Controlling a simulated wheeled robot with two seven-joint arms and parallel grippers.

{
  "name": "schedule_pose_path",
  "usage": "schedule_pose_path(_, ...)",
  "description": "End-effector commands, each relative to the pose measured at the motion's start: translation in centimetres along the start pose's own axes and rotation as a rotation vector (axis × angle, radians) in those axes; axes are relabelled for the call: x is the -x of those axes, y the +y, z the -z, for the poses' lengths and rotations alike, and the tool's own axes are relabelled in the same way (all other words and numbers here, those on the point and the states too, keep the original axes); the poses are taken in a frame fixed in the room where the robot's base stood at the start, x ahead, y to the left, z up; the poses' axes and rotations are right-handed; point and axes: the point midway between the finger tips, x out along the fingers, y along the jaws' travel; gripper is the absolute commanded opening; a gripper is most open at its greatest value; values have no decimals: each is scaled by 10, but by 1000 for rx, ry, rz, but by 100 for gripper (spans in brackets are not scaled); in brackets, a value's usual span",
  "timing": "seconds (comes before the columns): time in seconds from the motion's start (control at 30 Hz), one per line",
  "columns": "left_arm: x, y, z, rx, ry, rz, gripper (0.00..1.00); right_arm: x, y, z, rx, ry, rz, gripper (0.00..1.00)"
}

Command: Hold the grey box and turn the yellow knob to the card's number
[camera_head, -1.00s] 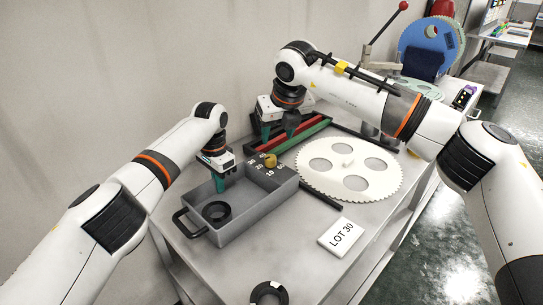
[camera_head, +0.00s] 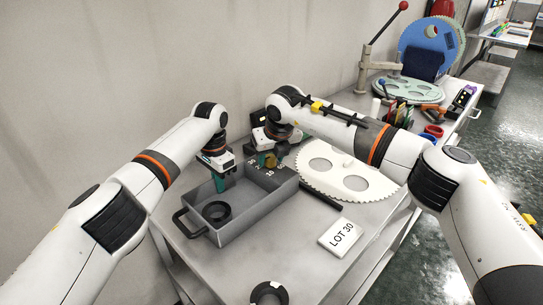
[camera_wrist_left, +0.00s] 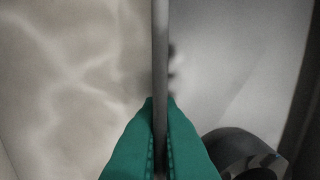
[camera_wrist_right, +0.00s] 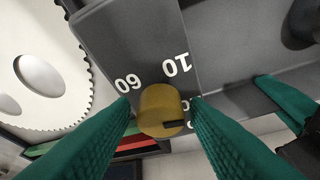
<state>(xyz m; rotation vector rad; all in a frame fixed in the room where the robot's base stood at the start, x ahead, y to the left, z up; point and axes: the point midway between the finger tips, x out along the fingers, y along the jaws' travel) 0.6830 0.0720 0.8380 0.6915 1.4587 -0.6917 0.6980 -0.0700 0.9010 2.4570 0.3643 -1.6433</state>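The grey box (camera_head: 240,222) stands on the table, open on top, with a dark handle at its near left end. My left gripper (camera_head: 219,184) is shut on its far wall, which shows edge-on between the green fingers in the left wrist view (camera_wrist_left: 160,60). The yellow knob (camera_wrist_right: 160,108) sits on the box's dark end panel, with a dark mark on its side. Numbers 60 and 10 are readable beside it; others are partly hidden. My right gripper (camera_wrist_right: 161,100) is open, one finger on each side of the knob, with small gaps. The white card (camera_head: 342,237) reads LOT 30.
A black ring (camera_head: 216,211) lies inside the box and another (camera_head: 268,293) at the table's near edge. A white toothed disc (camera_head: 345,180) lies right of the box. A lever press (camera_head: 372,62) stands behind. Bare table surrounds the card.

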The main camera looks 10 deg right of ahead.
Motion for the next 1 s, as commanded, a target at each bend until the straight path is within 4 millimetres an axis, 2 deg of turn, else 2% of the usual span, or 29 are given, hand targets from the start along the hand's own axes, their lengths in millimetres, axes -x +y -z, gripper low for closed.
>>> schedule_pose_path(0.03, 0, 0, 0, 0, -1, 0, 0, 0, 0, 0, 0, 0, 0, 34)
schedule_pose_path(0.2, 0, 0, 0, 0, -1, 0, 0, 0, 0, 0, -1, 0, 0, 6)
schedule_pose_path(0.57, 0, 0, 0, 0, -1, 0, 0, 1, 0, 0, -54, 0, -23, 5)
schedule_pose_path(1.0, 0, 0, 0, 0, -1, 0, 0, 1, -3, 1, -372, 0, -156, 5)
